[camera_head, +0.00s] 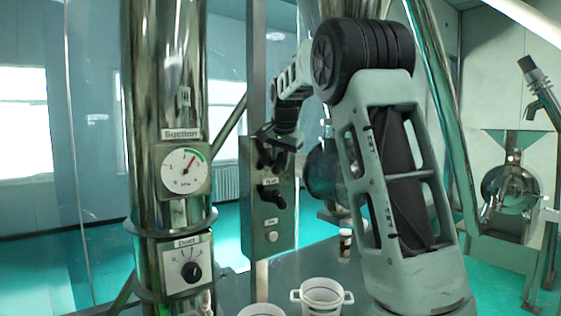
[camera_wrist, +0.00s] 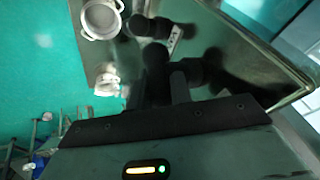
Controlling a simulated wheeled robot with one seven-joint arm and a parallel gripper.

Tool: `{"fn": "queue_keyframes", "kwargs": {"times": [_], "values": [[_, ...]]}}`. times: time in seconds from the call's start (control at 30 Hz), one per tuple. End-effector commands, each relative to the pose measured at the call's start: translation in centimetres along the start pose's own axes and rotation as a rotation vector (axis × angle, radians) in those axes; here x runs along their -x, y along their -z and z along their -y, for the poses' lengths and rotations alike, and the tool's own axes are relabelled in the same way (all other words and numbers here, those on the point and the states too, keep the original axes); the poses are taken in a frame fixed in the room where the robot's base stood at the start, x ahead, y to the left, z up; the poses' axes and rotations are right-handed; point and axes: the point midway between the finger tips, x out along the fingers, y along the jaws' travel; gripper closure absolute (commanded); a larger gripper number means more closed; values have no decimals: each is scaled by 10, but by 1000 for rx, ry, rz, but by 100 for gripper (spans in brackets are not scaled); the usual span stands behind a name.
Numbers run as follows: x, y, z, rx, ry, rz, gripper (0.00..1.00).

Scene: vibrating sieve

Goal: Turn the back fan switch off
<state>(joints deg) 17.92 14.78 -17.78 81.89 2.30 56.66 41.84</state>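A grey-green control box (camera_head: 284,205) stands upright on a post in the middle of the head view. A black knob switch (camera_head: 272,196) sits halfway down its face, under a small white label too small to read. My gripper (camera_head: 270,145) is at the upper part of the box, where it covers another dark control. In the wrist view my gripper's dark fingers (camera_wrist: 168,78) are close to the box face, among dark knobs (camera_wrist: 203,70). Whether the fingers touch or enclose a knob, and how far apart they are, is unclear.
A pale round button (camera_head: 272,236) is low on the box. A metal column at left carries a suction gauge (camera_head: 185,170) and a duct dial (camera_head: 188,268).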

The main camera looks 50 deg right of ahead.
Motion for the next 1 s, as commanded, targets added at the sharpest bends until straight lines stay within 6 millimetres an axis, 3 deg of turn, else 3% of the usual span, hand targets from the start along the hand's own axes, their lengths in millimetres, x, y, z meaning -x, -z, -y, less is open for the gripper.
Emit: {"fn": "queue_keyframes", "kwargs": {"times": [0.47, 1.0], "values": [[-3, -3, 0, 48, -38, -90, 100], [-8, -10, 1, 234, -203, -471, 100]]}}
